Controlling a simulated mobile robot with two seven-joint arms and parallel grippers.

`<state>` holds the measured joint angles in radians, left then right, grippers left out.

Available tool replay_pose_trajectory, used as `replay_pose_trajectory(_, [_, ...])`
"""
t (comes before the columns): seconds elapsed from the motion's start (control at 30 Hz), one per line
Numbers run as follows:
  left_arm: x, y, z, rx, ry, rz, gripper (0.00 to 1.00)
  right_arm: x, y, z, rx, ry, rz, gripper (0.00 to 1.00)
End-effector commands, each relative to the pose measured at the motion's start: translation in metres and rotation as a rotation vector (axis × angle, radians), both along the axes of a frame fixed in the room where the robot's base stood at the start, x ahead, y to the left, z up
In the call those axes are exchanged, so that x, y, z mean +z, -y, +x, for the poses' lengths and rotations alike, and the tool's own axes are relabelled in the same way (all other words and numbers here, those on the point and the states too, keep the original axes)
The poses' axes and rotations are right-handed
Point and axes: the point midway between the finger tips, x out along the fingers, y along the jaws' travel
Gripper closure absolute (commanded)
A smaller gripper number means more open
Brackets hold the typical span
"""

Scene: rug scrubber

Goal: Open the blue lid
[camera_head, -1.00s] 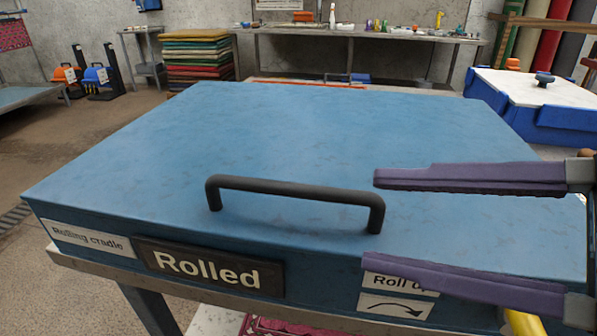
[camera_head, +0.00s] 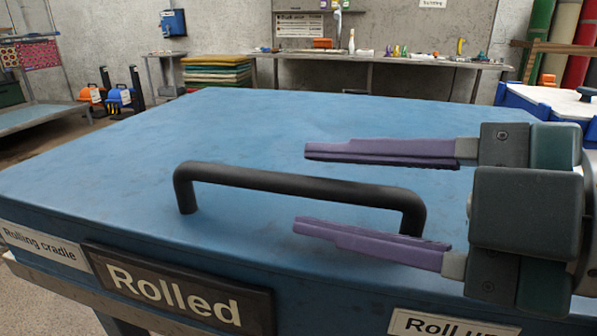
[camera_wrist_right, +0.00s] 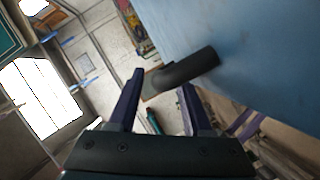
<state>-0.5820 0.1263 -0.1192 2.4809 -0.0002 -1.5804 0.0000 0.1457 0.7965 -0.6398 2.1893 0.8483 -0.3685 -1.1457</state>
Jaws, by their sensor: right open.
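The blue lid (camera_head: 110,165) lies flat and closed on the box and has a black bar handle (camera_head: 270,179) near its front edge. My right gripper (camera_head: 300,188) comes in from the right with its two purple fingers spread apart. In the head view one finger shows above the bar and one below it, around the handle's right part. In the right wrist view the handle (camera_wrist_right: 185,72) reaches in between the open fingers (camera_wrist_right: 160,80). I cannot tell whether a finger touches it. My left gripper is not in view.
A "Rolled" sign (camera_head: 175,292) and a "Roll up" label (camera_head: 445,325) are on the box front. A second blue box with a white top (camera_head: 550,100) stands at the back right. A workbench (camera_head: 385,58) and stacked rugs (camera_head: 216,72) are along the back wall.

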Motion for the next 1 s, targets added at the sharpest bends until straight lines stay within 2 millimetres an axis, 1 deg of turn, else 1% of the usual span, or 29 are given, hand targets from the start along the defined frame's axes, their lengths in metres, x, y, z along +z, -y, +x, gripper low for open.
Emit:
replay_pose_trajectory(0.1, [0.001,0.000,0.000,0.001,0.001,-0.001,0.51,-0.003,-0.010,0.008,-0.001,0.000,0.002,0.50])
replay_pose_trajectory(0.2, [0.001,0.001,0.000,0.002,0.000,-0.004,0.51,-0.004,-0.015,0.011,-0.001,-0.001,0.002,0.50])
replay_pose_trajectory(0.53, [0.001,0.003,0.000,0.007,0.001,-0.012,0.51,-0.005,-0.017,0.013,-0.001,-0.002,-0.001,0.50])
replay_pose_trajectory(0.57, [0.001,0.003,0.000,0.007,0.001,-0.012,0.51,-0.005,-0.017,0.013,-0.001,-0.002,-0.001,0.53])
replay_pose_trajectory(0.9, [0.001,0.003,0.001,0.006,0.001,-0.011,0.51,-0.005,-0.016,0.013,-0.001,-0.002,-0.001,0.91])
replay_pose_trajectory(1.0, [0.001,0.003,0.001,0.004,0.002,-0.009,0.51,-0.005,-0.016,0.013,-0.001,-0.002,-0.001,1.00])
